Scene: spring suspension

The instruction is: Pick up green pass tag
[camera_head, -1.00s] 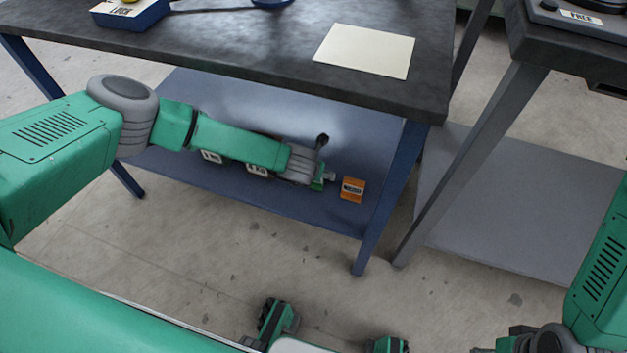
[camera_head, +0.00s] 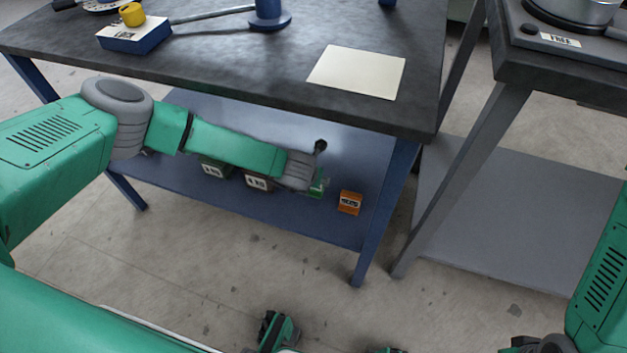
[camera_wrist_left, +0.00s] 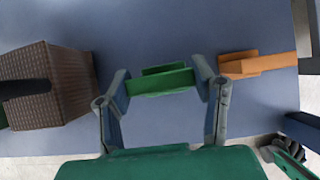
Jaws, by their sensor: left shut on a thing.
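The green pass tag (camera_wrist_left: 160,82) is between the two fingers of my left gripper (camera_wrist_left: 162,88) in the left wrist view, and both fingers meet it at its ends. In the head view the green tag (camera_head: 319,187) shows partly past my left wrist, low over the blue lower shelf of the dark-topped table. Whether it touches the shelf I cannot tell. My left gripper is shut on it. An orange tag (camera_head: 350,202) stands on the shelf just right of it, and also shows in the wrist view (camera_wrist_left: 258,65).
Labelled blocks (camera_head: 258,182) stand on the lower shelf (camera_head: 300,226) behind my left forearm. A table leg (camera_head: 384,215) is right of the orange tag. The tabletop (camera_head: 220,50) above bears a pale sheet (camera_head: 357,72). A second table (camera_head: 560,70) stands at right.

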